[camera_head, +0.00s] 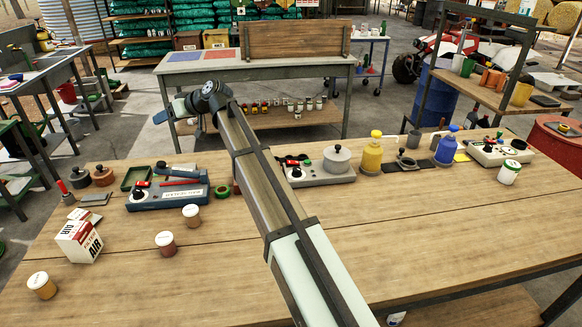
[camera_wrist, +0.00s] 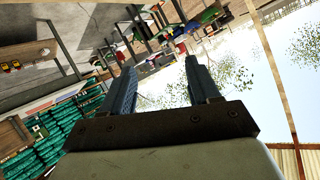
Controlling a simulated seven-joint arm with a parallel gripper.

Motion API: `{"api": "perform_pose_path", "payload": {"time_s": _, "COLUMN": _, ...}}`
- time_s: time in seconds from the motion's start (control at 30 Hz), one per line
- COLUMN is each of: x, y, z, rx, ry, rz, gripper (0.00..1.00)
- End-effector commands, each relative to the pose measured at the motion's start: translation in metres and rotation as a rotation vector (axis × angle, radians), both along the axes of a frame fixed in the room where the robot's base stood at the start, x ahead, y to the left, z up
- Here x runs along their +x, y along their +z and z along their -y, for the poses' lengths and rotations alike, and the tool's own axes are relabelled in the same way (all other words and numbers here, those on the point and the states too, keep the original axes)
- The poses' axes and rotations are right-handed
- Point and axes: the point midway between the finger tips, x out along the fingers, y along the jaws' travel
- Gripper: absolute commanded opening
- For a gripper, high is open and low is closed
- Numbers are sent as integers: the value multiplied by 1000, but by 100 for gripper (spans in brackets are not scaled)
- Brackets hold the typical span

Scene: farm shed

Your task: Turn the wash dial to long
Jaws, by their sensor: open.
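No legible wash dial or "long" mark shows, so I cannot tell which control it is. Three control boxes stand along the back of the wooden bench (camera_head: 420,225). The middle grey box (camera_head: 318,175) carries a round metal lidded pot (camera_head: 337,158) and small knobs or buttons. The right cream box (camera_head: 497,153) has dark knobs on top. The left blue-grey box (camera_head: 165,197) has a labelled front, too small to read. My gripper (camera_wrist: 161,62) is open and empty in the wrist view, pointing away from the bench. In the head view it is up at the upper left, away from the boxes.
A yellow bottle (camera_head: 372,155) and a blue bottle (camera_head: 446,148) stand between the middle and right boxes. Several jars and a white-and-red carton (camera_head: 79,241) stand at the left. My arm crosses the bench's middle, hiding part of it. The bench's right front is clear.

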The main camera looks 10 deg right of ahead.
Motion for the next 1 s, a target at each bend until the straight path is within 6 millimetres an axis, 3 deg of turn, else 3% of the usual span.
{"api": "perform_pose_path", "payload": {"time_s": 0.03, "x": 5, "y": -6, "z": 32, "rx": -56, "ry": 4, "rz": 15, "gripper": 61}}
{"api": "perform_pose_path", "payload": {"time_s": 0.27, "x": 9, "y": -35, "z": 162, "rx": -311, "ry": 60, "rz": 46, "gripper": 61}}
{"api": "perform_pose_path", "payload": {"time_s": 0.6, "x": -23, "y": -67, "z": 350, "rx": -622, "ry": 172, "rz": -17, "gripper": 61}}
{"api": "perform_pose_path", "payload": {"time_s": 0.7, "x": -37, "y": -72, "z": 390, "rx": -678, "ry": 202, "rz": -46, "gripper": 61}}
{"api": "perform_pose_path", "payload": {"time_s": 0.8, "x": -48, "y": -75, "z": 418, "rx": -714, "ry": 225, "rz": -71, "gripper": 61}}
{"api": "perform_pose_path", "payload": {"time_s": 1.0, "x": -58, "y": -79, "z": 439, "rx": -742, "ry": 247, "rz": -94, "gripper": 61}}
